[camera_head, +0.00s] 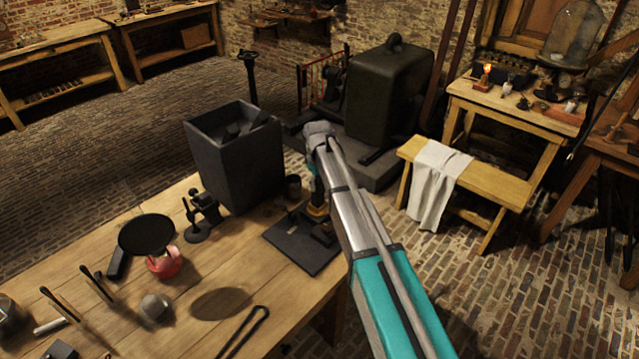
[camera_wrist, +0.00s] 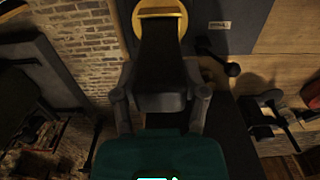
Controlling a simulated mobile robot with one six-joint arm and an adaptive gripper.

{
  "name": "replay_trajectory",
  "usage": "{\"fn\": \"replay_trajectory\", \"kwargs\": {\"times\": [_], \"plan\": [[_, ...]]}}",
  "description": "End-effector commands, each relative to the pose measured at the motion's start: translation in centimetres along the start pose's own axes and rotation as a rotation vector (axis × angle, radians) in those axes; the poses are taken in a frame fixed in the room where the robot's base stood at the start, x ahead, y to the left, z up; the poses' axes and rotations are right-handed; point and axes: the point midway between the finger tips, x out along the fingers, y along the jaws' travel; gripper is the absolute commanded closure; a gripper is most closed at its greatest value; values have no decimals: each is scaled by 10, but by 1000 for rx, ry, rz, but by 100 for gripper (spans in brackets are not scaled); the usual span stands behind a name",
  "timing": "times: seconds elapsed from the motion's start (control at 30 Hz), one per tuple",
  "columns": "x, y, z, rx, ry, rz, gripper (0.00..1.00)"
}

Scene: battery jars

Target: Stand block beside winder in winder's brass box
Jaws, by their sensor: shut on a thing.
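My gripper (camera_wrist: 159,98) is shut on a dark block (camera_wrist: 165,60), with one finger on each side of it. The block reaches up the wrist view, in front of a round brass box (camera_wrist: 176,9). The brass box also shows in the head view (camera_head: 317,213), at the end of my arm over the dark board. I cannot tell whether the block is inside the box or only in front of it. I cannot make out the winder for sure; the block and gripper cover much of the box. My gripper is mostly hidden in the head view.
The dark board (camera_head: 287,252) lies at the table's right edge. A tall dark open bin (camera_head: 235,165) and a small dark cup (camera_head: 293,187) stand behind it. A small black stand (camera_head: 200,215) and a red-based burner (camera_head: 163,265) are left. Bare wood (camera_head: 260,285) lies in front.

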Motion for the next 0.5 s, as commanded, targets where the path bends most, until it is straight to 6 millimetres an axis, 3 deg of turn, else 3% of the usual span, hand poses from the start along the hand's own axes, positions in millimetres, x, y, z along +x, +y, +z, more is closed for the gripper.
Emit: {"fn": "replay_trajectory", "kwargs": {"times": [0.5], "plan": [[5, 0, 0, 1, 0, 0, 100]]}}
